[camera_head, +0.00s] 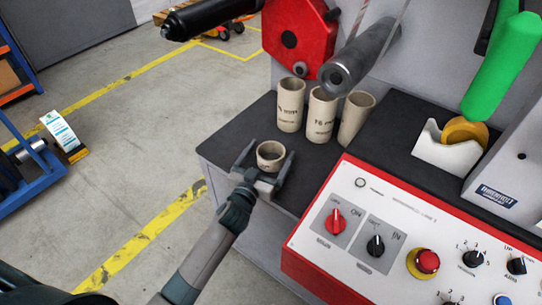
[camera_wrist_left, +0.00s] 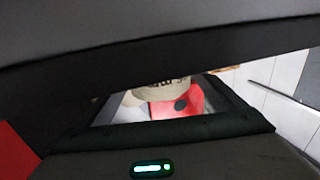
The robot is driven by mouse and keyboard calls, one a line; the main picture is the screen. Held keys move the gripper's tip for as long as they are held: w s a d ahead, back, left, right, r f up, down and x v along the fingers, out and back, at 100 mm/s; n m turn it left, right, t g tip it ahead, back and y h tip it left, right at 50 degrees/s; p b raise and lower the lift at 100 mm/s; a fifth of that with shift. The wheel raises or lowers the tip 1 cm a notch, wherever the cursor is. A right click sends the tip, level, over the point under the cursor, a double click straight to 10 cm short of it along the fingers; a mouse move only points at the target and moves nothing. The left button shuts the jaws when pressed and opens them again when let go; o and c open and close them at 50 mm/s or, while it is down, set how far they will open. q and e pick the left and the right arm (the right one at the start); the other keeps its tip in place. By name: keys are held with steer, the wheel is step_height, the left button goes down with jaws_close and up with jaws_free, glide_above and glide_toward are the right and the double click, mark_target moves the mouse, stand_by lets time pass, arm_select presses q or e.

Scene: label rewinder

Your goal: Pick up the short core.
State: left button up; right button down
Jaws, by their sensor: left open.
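The short core (camera_head: 270,156) is a low beige cardboard ring standing upright at the left front part of the dark machine top. My left gripper (camera_head: 267,160) is open, with one finger on each side of the short core. I cannot tell whether the fingers touch it. In the left wrist view, part of a beige core with dark print (camera_wrist_left: 165,92) shows between the dark finger parts; most of it is hidden. My right gripper is not in view.
Three taller beige cores (camera_head: 290,105) stand just behind the short core. A grey metal shaft (camera_head: 352,65) hangs above them beside a red housing (camera_head: 296,35). The red-edged control panel (camera_head: 385,235) is at right front. A white tape dispenser (camera_head: 445,152) stands further right.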

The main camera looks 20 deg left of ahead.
arm_select(q)
steer(key=c, duration=1.2)
steer(key=shift+o, duration=0.2)
steer(key=shift+r, duration=0.55)
step_height(320, 180, up, 9)
steer(key=p, duration=0.1)
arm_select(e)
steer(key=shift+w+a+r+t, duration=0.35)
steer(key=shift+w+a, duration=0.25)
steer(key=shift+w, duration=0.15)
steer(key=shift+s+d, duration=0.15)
